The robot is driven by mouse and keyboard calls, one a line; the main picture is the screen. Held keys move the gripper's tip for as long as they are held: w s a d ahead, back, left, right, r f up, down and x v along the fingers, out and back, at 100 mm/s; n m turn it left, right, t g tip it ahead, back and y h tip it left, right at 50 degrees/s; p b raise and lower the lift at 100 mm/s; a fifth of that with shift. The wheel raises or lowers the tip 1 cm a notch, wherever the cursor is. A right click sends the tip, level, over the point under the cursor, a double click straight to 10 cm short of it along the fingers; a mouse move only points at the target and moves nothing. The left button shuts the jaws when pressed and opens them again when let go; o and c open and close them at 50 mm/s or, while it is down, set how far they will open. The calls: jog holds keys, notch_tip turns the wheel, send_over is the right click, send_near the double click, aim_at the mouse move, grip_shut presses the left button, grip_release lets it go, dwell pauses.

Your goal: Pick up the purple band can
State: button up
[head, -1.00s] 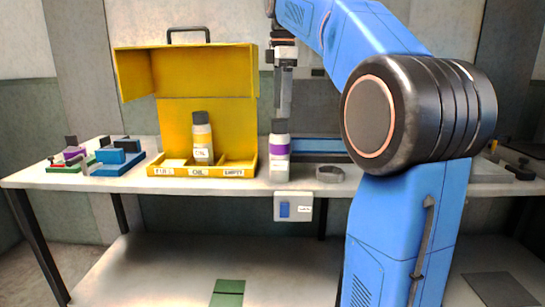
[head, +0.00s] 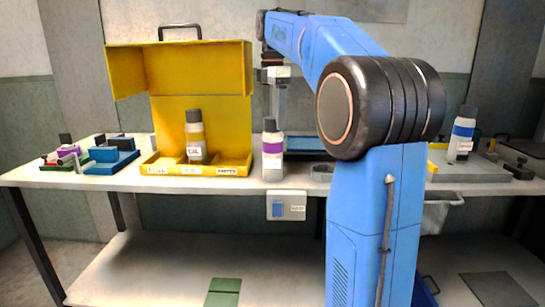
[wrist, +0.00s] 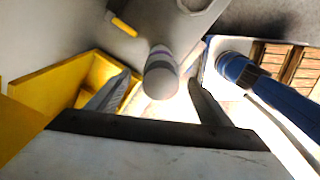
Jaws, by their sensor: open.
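The purple band can (head: 272,150), a pale bottle with a dark cap and a purple band, stands upright on the white table, right of the yellow case. In the wrist view the can (wrist: 160,77) shows from above, between and beyond my two fingers. My gripper (wrist: 158,85) is open and empty. In the head view my gripper (head: 274,108) hangs behind the can's top, partly hidden by it; I cannot tell the exact gap.
A blue-banded can (head: 462,133) stands at the right. Blue and green blocks (head: 108,155) lie far left. A grey ring (head: 322,172) sits right of the purple band can.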

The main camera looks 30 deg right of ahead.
aim_at(272, 142)
jog(key=shift+f, duration=4.3)
jog(key=c, duration=1.3)
jog(key=shift+r, duration=0.1)
